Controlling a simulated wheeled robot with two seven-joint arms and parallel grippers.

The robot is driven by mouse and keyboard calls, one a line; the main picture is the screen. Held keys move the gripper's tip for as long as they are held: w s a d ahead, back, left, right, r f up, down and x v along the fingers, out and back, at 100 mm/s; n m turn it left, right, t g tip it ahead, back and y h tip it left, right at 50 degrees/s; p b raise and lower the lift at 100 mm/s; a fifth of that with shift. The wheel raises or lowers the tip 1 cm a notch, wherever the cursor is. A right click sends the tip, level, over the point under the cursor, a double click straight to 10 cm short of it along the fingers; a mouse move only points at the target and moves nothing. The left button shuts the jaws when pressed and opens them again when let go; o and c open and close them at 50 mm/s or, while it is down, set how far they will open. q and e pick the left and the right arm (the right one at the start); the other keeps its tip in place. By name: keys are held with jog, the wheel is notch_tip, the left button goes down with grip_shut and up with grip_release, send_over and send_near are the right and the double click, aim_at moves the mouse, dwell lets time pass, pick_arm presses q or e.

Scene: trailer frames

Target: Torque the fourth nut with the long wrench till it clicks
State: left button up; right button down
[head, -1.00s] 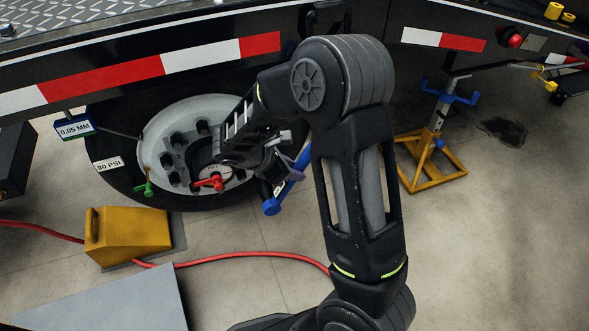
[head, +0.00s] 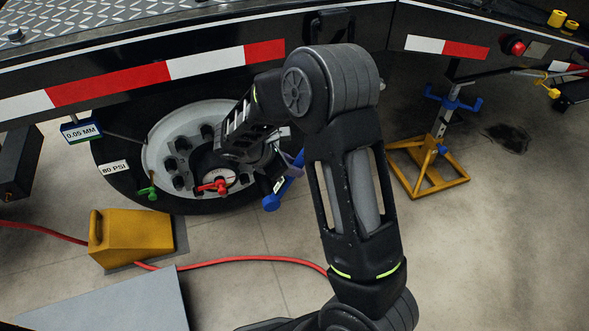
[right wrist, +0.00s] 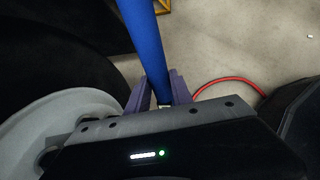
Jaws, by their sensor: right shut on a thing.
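The trailer wheel (head: 158,150) has a pale rim with several dark nuts (head: 180,183) around the hub; my right arm covers its right part. My right gripper (right wrist: 162,92) has purple fingers shut on the blue shaft of the long wrench (right wrist: 143,40). In the head view, the wrench's blue handle end (head: 271,202) sticks out below my wrist at the wheel's lower right. The wrench's head is hidden, so I cannot tell whether it sits on a nut, or which one. My left gripper is not in view.
A round gauge (head: 226,176) with a red fitting sits before the hub, close to my forearm. A yellow chock (head: 135,236) and red hose (head: 235,257) lie on the floor. A yellow-based stand (head: 432,172) is at right. Open floor lies right of my arm.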

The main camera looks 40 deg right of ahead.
jog(key=shift+w+d, duration=0.2)
jog(key=shift+w, duration=0.35)
jog(key=shift+w+d, duration=0.2)
jog(key=shift+w, duration=0.35)
jog(key=shift+w+d+p, duration=0.2)
jog(key=shift+w+d, duration=0.05)
jog(key=shift+w, duration=0.4)
jog(key=shift+w+d+p, duration=0.2)
jog(key=shift+w, duration=0.4)
dwell(1.3)
jog(key=shift+d, duration=0.2)
jog(key=shift+s+d+f+y+p, duration=0.1)
jog(key=shift+s+d+y+p, duration=0.05)
jog(key=shift+d+y+p, duration=0.15)
jog(key=shift+s+d+f+y, duration=0.1)
jog(key=shift+d+f+y, duration=0.1)
jog(key=shift+y, duration=0.1)
dwell(0.5)
jog(key=shift+s+d+f+p, duration=0.1)
jog(key=shift+d+f+p, duration=0.1)
jog(key=shift+p, duration=0.1)
jog(key=shift+s+d+f+t+y+p, duration=0.2)
jog(key=shift+d+t+y+p, duration=0.1)
jog(key=shift+d+y, duration=0.15)
dwell(0.3)
